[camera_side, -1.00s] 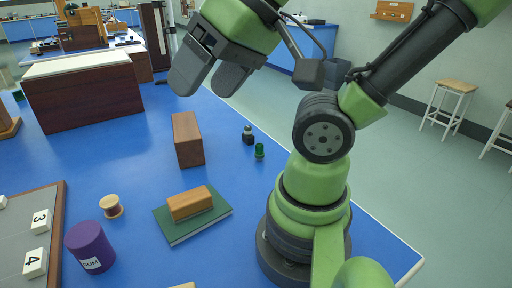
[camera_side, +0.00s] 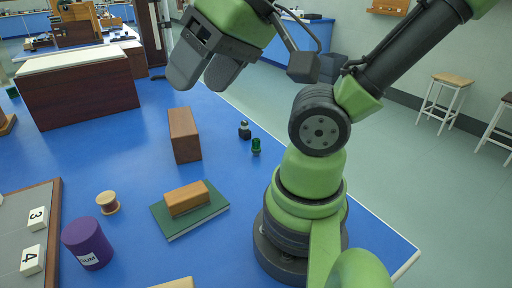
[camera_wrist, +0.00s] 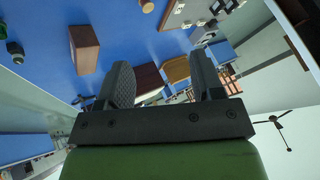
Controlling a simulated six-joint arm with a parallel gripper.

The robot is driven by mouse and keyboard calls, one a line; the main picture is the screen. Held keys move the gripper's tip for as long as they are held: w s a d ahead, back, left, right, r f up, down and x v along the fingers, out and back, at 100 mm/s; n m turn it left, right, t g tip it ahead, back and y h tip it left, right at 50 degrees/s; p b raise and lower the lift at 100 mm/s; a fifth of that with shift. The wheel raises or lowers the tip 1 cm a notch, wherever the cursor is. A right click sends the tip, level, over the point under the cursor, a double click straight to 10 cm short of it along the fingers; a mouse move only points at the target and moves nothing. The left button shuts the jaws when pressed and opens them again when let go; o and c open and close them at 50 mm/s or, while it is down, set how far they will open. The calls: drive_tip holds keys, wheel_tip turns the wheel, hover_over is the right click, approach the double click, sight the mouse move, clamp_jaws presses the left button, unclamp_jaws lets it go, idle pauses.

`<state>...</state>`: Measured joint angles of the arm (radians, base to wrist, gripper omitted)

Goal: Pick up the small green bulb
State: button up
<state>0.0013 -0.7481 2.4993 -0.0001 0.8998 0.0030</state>
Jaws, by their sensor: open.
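A small green bulb (camera_side: 256,146) stands on the blue bench near its right edge, left of my arm's base. A small dark bulb-like piece (camera_side: 244,130) stands just behind it. In the wrist view a green piece (camera_wrist: 3,31), probably the bulb, is cut by the left edge, with the dark piece (camera_wrist: 15,51) beside it. My gripper (camera_side: 203,82) is high above the bench, up and left of the bulb in the side view, and well apart from it. Its two fingers are spread with nothing between them, as the wrist view also shows (camera_wrist: 160,75).
A brown wooden block (camera_side: 185,135) stands left of the bulb. A small wood block (camera_side: 187,199) lies on a green book (camera_side: 206,219) in front. A spool (camera_side: 107,203), a purple cylinder (camera_side: 87,244) and a numbered board (camera_side: 54,225) lie further left.

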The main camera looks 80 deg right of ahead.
drive_tip(key=w+d+f+m+g+h, duration=0.2)
drive_tip(key=w+d+m, duration=0.4)
drive_tip(key=d+m, duration=0.15)
drive_tip(key=m+g, duration=0.5)
drive_tip(key=m, duration=1.5)
hover_over(256, 140)
wheel_tip(256, 140, down, 19)
drive_tip(key=f, duration=0.3)
drive_tip(key=shift+w+a+f+m, duration=0.15)
drive_tip(key=shift+w+a+m, duration=0.1)
drive_tip(key=shift+w+a, duration=0.1)
drive_tip(key=shift+s+d+f, duration=0.1)
drive_tip(key=shift+d+f, duration=0.05)
drive_tip(key=shift+f, duration=0.9)
drive_tip(key=shift+s+d+f, duration=0.1)
drive_tip(key=shift+s+f, duration=0.05)
drive_tip(key=shift+f, duration=0.9)
drive_tip(key=shift+s+d+f, duration=0.1)
drive_tip(key=shift+d+f, duration=0.05)
drive_tip(key=shift+f, duration=0.9)
drive_tip(key=shift+c, duration=0.2)
drive_tip(key=c, duration=0.9)
